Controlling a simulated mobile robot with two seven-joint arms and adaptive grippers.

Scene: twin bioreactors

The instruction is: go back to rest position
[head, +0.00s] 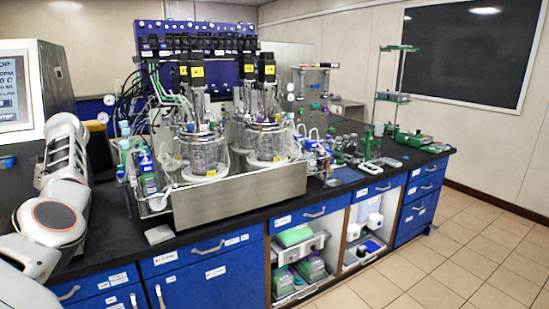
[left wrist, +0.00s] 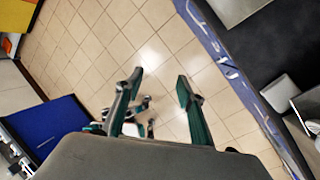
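My left arm comes in from the left edge in the head view, folded beside the bench; its gripper is out of that view. In the left wrist view my left gripper (left wrist: 160,88) has its two fingers spread apart, with only tiled floor between them and nothing held. My right gripper is in neither view. The twin bioreactors stand on the bench: glass vessels (head: 203,152) and (head: 267,143) with black and yellow-labelled motors on top, behind a steel panel (head: 240,195).
The black bench top (head: 345,184) with blue drawers (head: 210,262) runs across the head view. A monitor (head: 20,90) is close to my left arm. Glassware and green stands (head: 367,143) crowd the bench's right part. Tiled floor (head: 465,240) is clear at right.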

